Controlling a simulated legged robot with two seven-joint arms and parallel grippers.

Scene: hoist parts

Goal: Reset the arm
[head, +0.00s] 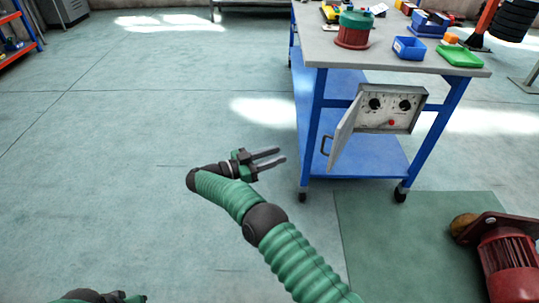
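My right arm, in a green ribbed sleeve, comes in from the bottom of the head view and bends up and left. Its gripper (268,159) points right, toward the blue workbench. The two dark fingers are apart with nothing between them, and the floor shows around them. The gripper is clear of the bench. At the lower left edge, a small green and dark part of my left arm (95,297) shows. Its fingers cannot be made out.
A blue workbench (395,45) on casters carries a red-green drum (354,30), a blue bin (409,48) and a green tray (460,56). Its control box (390,108) has an open door (342,130). A red motor (508,262) lies lower right. The left floor is clear.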

